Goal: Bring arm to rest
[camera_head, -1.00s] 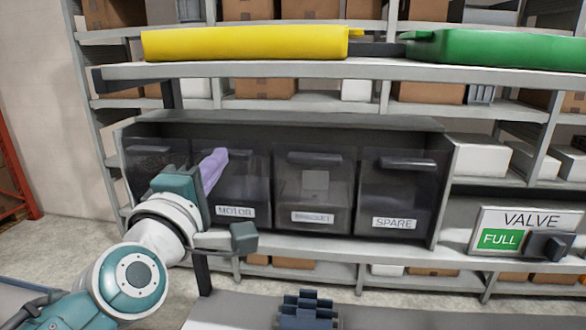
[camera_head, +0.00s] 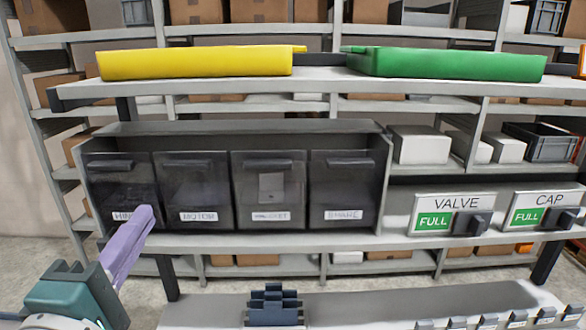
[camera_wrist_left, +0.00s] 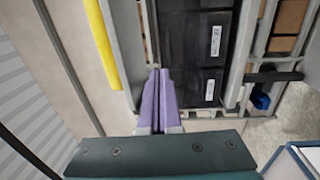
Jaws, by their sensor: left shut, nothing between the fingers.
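My left gripper (camera_head: 147,212) has purple fingers and a teal body, and it is at the lower left of the head view. Its fingers are shut with nothing between them, and they overlap the lower part of the leftmost dark bin (camera_head: 122,180) in the picture. In the left wrist view the two purple fingers (camera_wrist_left: 158,78) lie side by side, pointing toward the dark bins (camera_wrist_left: 195,40). My right gripper is not in view.
Dark bins labelled MOTOR (camera_head: 195,190) and SPARE (camera_head: 343,188) stand in the row. A yellow tray (camera_head: 195,64) and a green tray (camera_head: 445,65) lie on the shelf above. VALVE (camera_head: 452,214) and CAP (camera_head: 545,210) signs stand at right. A dark rack (camera_head: 274,306) sits on the lower surface.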

